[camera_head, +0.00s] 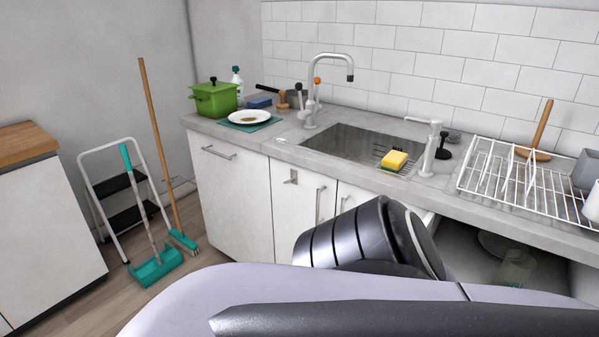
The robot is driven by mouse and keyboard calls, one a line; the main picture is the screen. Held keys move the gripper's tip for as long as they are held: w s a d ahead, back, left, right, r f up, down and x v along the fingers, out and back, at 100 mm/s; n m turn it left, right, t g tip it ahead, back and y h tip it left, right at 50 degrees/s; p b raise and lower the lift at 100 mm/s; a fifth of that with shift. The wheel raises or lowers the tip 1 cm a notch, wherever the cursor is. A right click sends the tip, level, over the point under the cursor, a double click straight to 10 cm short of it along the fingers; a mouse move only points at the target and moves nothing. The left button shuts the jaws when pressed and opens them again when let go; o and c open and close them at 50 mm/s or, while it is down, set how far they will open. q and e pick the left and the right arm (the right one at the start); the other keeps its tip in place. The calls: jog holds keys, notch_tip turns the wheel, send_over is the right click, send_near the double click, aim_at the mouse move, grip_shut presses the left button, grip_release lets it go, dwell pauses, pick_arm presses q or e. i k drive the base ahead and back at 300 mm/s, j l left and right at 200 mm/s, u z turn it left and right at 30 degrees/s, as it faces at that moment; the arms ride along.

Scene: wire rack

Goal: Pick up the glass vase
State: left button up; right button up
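A clear glass vessel (516,268), which looks like the glass vase, stands low at the right, in the open space under the counter. It is see-through and faint, so its exact shape is hard to tell. My own dark and light arm parts fill the bottom middle and right of the view and cover part of the area in front of the cabinet. Neither of my grippers is in view.
The counter (480,203) runs above the vessel, with a white wire rack (500,180) on it. A sink (365,146) with a yellow sponge (394,160) is in the middle. A stepladder, broom and dustpan (156,267) stand at the left.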

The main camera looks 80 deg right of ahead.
aim_at(512, 276)
jog(key=k+u, duration=0.8)
jog(key=k, duration=0.55)
jog(key=z, duration=5.1)
jog(key=i, duration=0.05)
